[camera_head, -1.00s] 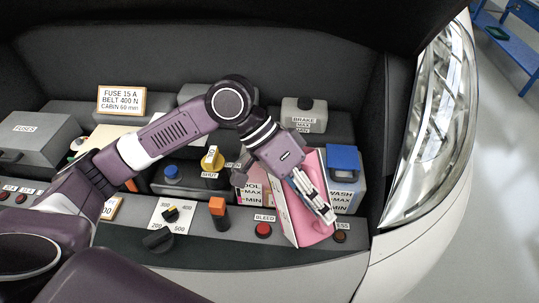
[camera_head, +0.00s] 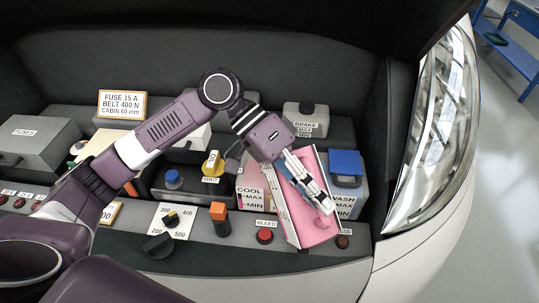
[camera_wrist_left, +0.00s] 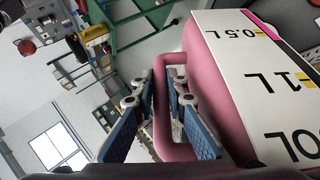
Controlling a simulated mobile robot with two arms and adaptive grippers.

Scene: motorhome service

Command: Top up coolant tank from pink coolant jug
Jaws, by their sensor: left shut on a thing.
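The pink coolant jug (camera_head: 318,233) is held tilted, its top leaning left, beside and partly in front of the coolant tank (camera_head: 251,191), labelled COOL with MAX and MIN marks. My left gripper (camera_head: 322,203) is shut on the jug's handle. In the left wrist view the fingers (camera_wrist_left: 170,125) straddle the pink handle, and the jug (camera_wrist_left: 212,80) shows a white label with 0.5 L and 1 L marks. The jug's mouth and the tank's opening cannot be made out; my wrist and the jug hide that area. My right gripper is not in view.
The blue-capped wash tank (camera_head: 345,168) stands close right of the jug. The brake reservoir (camera_head: 305,118) is behind. A yellow valve handle (camera_head: 213,163), an orange-topped lever (camera_head: 219,215) and a red bleed button (camera_head: 264,236) lie left and in front. The headlight (camera_head: 432,115) bounds the right.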

